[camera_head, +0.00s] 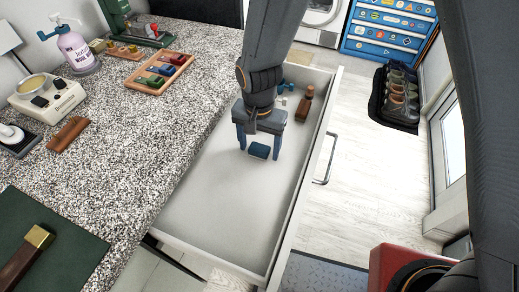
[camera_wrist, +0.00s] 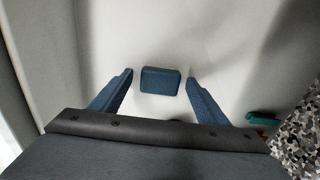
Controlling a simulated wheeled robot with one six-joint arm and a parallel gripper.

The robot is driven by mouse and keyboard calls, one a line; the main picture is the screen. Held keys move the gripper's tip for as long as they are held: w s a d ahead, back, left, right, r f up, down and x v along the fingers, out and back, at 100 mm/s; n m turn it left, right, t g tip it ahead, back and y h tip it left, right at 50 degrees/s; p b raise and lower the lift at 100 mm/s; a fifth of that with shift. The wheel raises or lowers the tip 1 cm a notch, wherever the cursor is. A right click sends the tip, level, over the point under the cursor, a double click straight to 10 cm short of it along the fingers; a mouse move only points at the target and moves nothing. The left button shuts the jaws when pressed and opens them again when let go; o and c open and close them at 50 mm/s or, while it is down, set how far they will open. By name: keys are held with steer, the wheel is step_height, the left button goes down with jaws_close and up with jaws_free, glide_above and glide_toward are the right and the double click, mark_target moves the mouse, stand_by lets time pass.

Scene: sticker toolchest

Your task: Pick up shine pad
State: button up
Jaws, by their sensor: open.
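The shine pad looks to be the small dark blue block (camera_head: 259,151) lying flat on the white floor of the open drawer (camera_head: 190,222). In the wrist view the blue block (camera_wrist: 160,80) lies between and slightly beyond the two fingertips, with clear space on both sides. My gripper (camera_head: 260,146) points down into the drawer, its blue fingers spread wide around the block's position. In the wrist view my gripper (camera_wrist: 160,77) is open and holds nothing. I cannot tell how high the fingertips are above the drawer floor.
A brown bottle (camera_head: 305,103) and a teal item (camera_head: 286,88) lie at the drawer's far end. The speckled counter (camera_head: 130,140) borders the drawer on the left and carries a wooden tray (camera_head: 160,74) and a spray bottle (camera_head: 76,50). The near half of the drawer is clear.

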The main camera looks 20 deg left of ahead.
mark_target(259, 148)
steer(key=c, duration=1.2)
step_height(259, 148, up, 10)
steer(key=shift+f+b, duration=0.1)
steer(key=shift+b, duration=0.5)
